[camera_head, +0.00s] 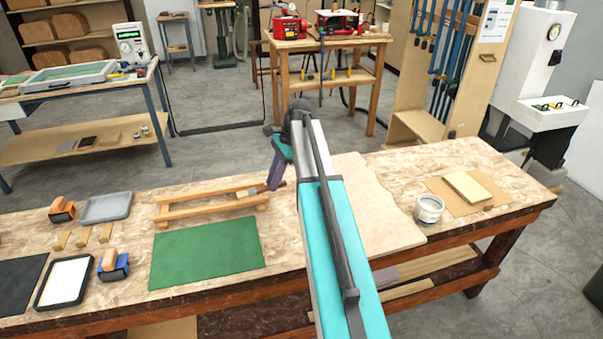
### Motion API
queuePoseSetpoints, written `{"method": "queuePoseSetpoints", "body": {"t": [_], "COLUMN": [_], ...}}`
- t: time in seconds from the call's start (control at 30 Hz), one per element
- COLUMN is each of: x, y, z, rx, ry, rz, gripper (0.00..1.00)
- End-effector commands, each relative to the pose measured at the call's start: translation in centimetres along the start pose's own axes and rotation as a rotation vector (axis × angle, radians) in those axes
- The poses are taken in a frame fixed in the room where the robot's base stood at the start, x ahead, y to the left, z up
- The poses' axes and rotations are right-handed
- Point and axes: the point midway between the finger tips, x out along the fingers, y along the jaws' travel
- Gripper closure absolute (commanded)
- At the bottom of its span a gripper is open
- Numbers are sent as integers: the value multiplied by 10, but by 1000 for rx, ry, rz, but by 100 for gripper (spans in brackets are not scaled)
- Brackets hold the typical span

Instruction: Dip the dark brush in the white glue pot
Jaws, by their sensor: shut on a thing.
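The white glue pot (429,208) stands upright on the right part of the workbench, beside a brown mat. My gripper (273,184), with purple fingers, points down at the right end of a wooden rack (190,212), left of my arm. It is shut on the handle of a brush; the brush's pale front part (246,193) shows just left of the fingers, over the rack. The fingers and my arm hide much of the handle. I cannot tell whether the brush still touches the rack.
My turquoise arm crosses the bench between rack and pot, over a pale board (375,215). A yellowish block (467,187) lies on the brown mat (445,191). A green mat (207,252), a grey tray (106,207) and a white pad (64,281) lie left.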

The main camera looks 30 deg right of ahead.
Motion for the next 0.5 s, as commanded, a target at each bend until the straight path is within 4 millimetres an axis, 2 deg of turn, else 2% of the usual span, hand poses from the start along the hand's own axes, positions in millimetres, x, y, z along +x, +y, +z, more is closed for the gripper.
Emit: {"method": "queuePoseSetpoints", "body": {"t": [0.03,0.1,0.5], "x": [7,15,54], "y": [3,7,44], "z": [18,39,150], "rx": [-57,-132,-551], "ry": [0,1,0], "rz": [24,55,229], "gripper": [100,100,100]}}
